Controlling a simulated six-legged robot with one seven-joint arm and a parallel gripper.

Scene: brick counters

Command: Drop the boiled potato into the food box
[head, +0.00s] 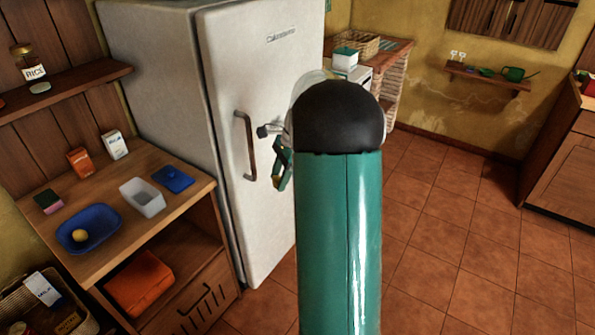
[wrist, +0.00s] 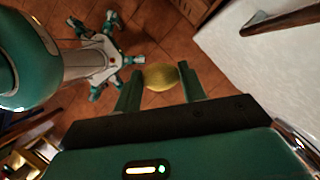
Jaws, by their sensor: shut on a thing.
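The boiled potato (wrist: 162,77), yellowish and oval, is held between the two fingers of my gripper (wrist: 160,80) in the wrist view. In the head view my gripper (head: 283,166) shows partly beside the fridge door, mostly hidden behind my arm, and the potato in it cannot be made out. The food box (head: 143,200), a small open pale-grey container, stands on the wooden counter at the left, well away from my gripper. It looks empty from here.
A blue lid (head: 173,179) lies beside the box. A blue dish (head: 103,226) holds another round yellow item (head: 80,235). A sponge (head: 48,201) and two cartons stand behind. The white fridge (head: 225,70) rises right of the counter. Open tiled floor (head: 440,220) lies at right.

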